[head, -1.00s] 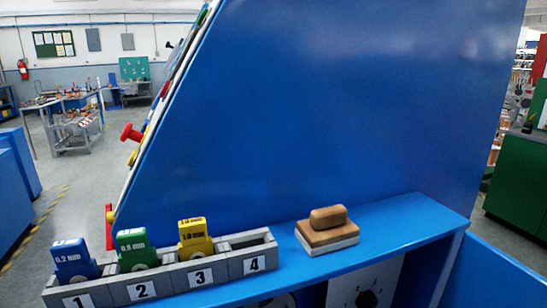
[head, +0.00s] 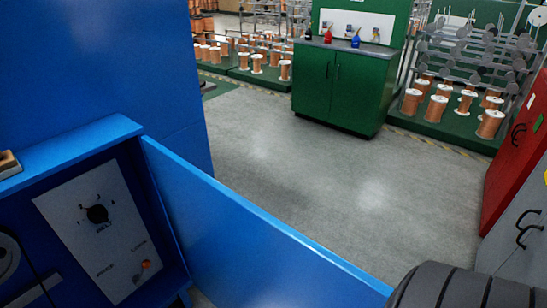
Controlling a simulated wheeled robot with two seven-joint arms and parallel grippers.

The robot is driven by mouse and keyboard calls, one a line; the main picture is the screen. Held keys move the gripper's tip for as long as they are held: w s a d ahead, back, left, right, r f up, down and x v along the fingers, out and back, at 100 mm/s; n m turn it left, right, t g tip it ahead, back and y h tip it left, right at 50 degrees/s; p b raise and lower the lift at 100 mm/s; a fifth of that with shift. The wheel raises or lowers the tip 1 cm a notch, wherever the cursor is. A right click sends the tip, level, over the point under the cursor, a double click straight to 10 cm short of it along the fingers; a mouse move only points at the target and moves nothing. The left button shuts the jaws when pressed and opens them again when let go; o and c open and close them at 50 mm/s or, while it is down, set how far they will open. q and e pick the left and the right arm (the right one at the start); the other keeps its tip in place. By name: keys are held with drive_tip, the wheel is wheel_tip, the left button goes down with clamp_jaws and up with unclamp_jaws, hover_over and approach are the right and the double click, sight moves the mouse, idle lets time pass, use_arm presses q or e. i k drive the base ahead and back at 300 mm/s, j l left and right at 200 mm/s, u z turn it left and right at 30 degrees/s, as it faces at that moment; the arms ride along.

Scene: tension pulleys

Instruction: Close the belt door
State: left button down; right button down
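The belt door (head: 255,240) is a blue panel in the head view. It stands open, swung outward from the right side of the machine's lower compartment and reaching toward the lower right. The compartment (head: 165,200) is open at the left, under a blue ledge (head: 75,150). Part of a dark pulley (head: 8,258) shows at the left edge. Neither of my grippers is in view.
Open grey floor (head: 300,165) lies beyond the door. A green cabinet (head: 335,85) and racks with copper spools (head: 490,124) stand at the back. A red cabinet (head: 512,160) and a grey cabinet (head: 520,235) stand at the right.

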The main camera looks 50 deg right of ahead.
sight(236, 252)
drive_tip(key=l+u, duration=0.1)
drive_tip(key=l, duration=0.25)
drive_tip(key=k+l+u, duration=0.1)
drive_tip(key=l, duration=0.25)
drive_tip(key=k+l+u, duration=0.15)
drive_tip(key=l, duration=0.2)
drive_tip(key=k+l+u, duration=0.1)
drive_tip(key=l, duration=0.25)
drive_tip(key=k+l+u, duration=0.1)
drive_tip(key=l, duration=0.25)
drive_tip(key=l+u, duration=0.1)
drive_tip(key=l, duration=0.2)
